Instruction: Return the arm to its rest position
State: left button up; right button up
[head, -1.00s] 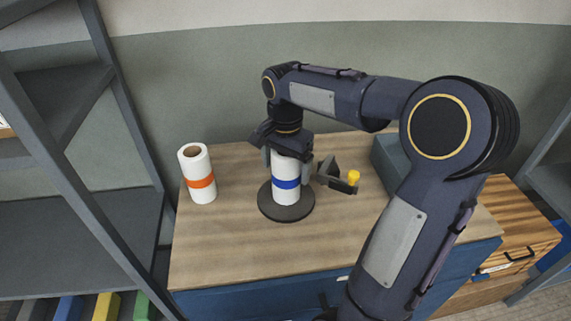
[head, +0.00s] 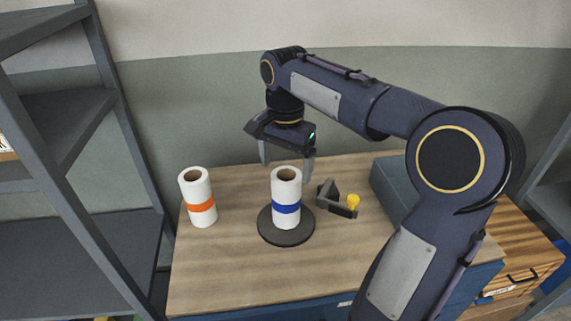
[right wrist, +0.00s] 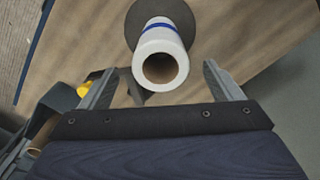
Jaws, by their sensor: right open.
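My right gripper (head: 287,163) is open and empty, raised above and just behind the blue-banded roll (head: 286,205). Its fingers are apart and clear of the roll. The white roll with the blue band stands upright on a dark round base (head: 270,233). In the right wrist view the open fingers of my right gripper (right wrist: 158,88) show, with the roll's open end (right wrist: 165,68) facing the camera. My right arm bends over the table from the right side. My left gripper does not show.
A white roll with an orange band (head: 203,213) stands at the left of the wooden tabletop (head: 220,270). A dark bracket with a yellow knob (head: 353,201) is right of the base. A grey-blue box (head: 392,183) stands farther right. Grey shelving (head: 60,110) is at the left.

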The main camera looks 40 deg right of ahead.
dwell(0.3)
jog(key=s+a+f+n+t+y, duration=0.2)
jog(key=s+a+f+n, duration=0.2)
jog(key=s+a+n, duration=0.2)
jog(key=s+a+f+n+t+y, duration=0.1)
jog(key=s+a+f+n+t, duration=0.2)
jog(key=s+a+n, duration=0.3)
jog(key=s+a+f, duration=0.1)
jog(key=s, duration=0.4)
jog(key=shift+f+t+y, duration=0.3)
jog(key=shift+f+y, duration=0.05)
jog(key=shift+y, duration=0.05)
jog(key=shift+a+f+n, duration=0.2)
jog(key=shift+n, duration=0.1)
